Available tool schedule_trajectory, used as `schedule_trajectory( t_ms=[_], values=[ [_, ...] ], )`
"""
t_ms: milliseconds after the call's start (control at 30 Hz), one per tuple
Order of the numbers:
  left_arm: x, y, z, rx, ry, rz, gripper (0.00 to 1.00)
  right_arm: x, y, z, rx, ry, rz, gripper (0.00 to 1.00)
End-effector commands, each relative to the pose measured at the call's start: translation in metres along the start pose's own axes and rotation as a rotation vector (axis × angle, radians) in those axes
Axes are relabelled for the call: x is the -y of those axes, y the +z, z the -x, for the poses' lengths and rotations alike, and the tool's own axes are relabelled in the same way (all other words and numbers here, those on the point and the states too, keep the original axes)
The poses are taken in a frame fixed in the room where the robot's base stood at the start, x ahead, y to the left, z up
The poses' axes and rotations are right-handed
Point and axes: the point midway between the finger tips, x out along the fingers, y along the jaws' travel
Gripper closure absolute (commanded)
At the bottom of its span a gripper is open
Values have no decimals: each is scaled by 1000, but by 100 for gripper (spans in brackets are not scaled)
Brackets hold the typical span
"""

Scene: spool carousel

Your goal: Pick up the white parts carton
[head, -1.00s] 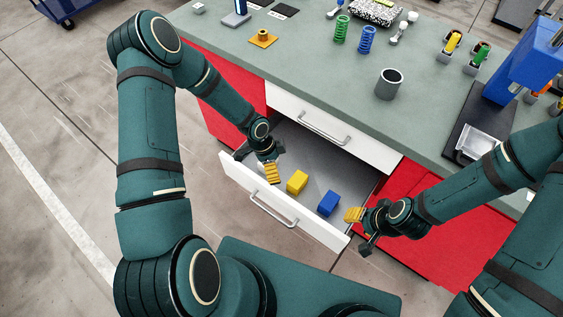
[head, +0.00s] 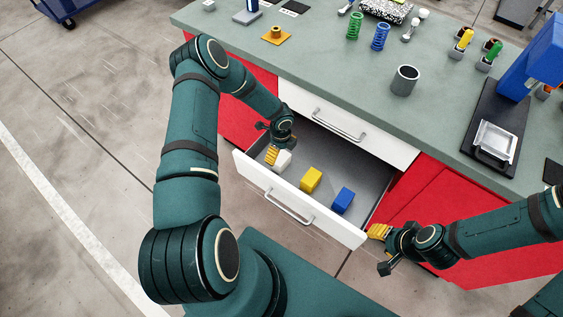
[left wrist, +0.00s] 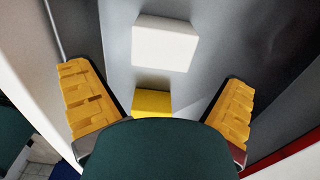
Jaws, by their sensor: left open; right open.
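The white parts carton (head: 283,160) lies in the open drawer, at its left end in the head view. My left gripper (head: 272,157) is over that end of the drawer, open and empty, and partly covers the carton in the head view. In the left wrist view the carton (left wrist: 165,43) shows whole, ahead of and between the two spread yellow fingers (left wrist: 168,108), apart from both. My right gripper (head: 378,232) is open and empty, by the drawer's right front corner.
A yellow block (head: 311,180) and a blue block (head: 343,200) lie in the same drawer (head: 243,165), right of the carton. The yellow block also shows in the left wrist view (left wrist: 152,102). The drawer front and side walls stand close around my left gripper. A grey cup (head: 404,81) stands on the bench.

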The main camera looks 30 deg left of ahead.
Motion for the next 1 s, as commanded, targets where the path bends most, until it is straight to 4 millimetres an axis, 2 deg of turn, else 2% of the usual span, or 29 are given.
schedule_trajectory(
  t_ms=[100,300,600,933,1000],
  values=[
    [0,0,-16,-1,0,2,0,-1,1,-2,2,0,1,53],
    [0,1,-27,-1,0,3,0,-1,2,-4,4,0,1,53],
    [3,2,-67,-1,0,2,0,-3,4,-9,9,-1,3,53],
    [3,2,-72,-1,-1,2,0,-3,5,-9,10,-1,3,53],
    [3,2,-72,-1,-1,2,25,-3,5,-9,10,-1,3,53]
  ],
)
